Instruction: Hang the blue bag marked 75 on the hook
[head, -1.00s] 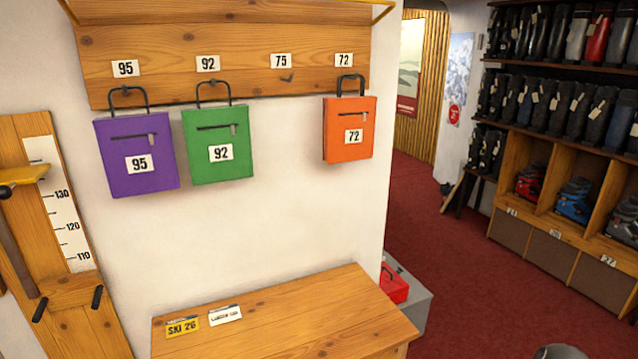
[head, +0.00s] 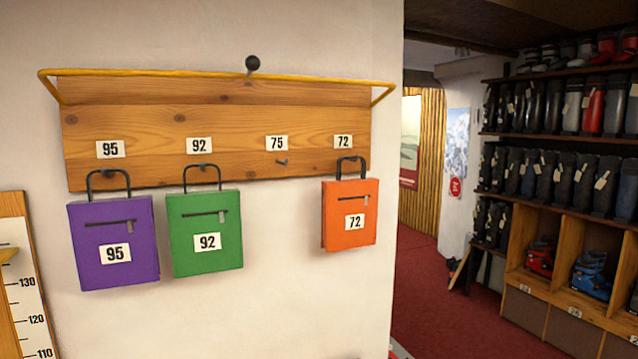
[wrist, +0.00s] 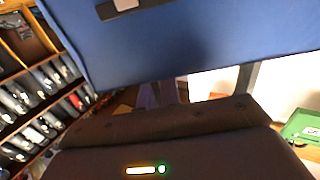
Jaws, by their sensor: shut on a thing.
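The blue bag (wrist: 190,45) fills the top of the wrist view, close to the camera, with a dark strip and a pale tab at its top edge. Its number does not show. My gripper (wrist: 163,100) is shut on the bag; its fingertips and the grip point are mostly hidden. Neither gripper nor blue bag is in the head view. There, the small dark hook (head: 282,162) under the 75 label (head: 277,143) on the wooden board (head: 235,130) is empty.
The purple bag 95 (head: 90,270) and green bag 92 (head: 190,260) hang left of the empty hook. The orange bag 72 (head: 337,230) hangs close on its right. A yellow rail (head: 160,73) runs above the board. Boot shelves (head: 500,135) stand at the right.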

